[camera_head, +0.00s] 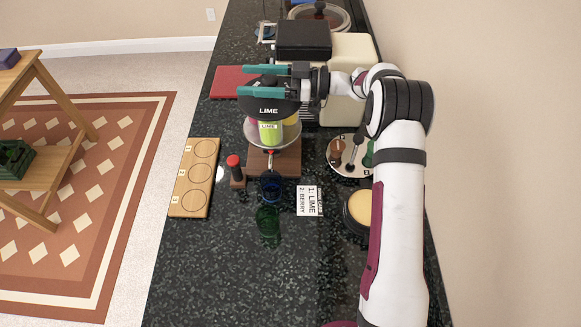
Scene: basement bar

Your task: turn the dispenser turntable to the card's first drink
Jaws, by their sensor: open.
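The dispenser turntable (268,111) is a dark disc whose front label reads LIME. A bottle with a lime-green label (268,133) shows below it at the front, over a metal dish and a wooden base (284,164). The card (309,201) lies on the counter and reads "1: LIME" and "2: BERRY". My gripper (243,80) is open, its two teal fingers pointing left above the turntable's top. A dark part of the turntable shows between the fingers; I cannot tell whether they touch it. The gripper hides the turntable's far side.
A blue glass (270,185) and a green glass (268,226) stand in front of the dispenser. A round palette (338,150) stands right. The front counter is clear.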

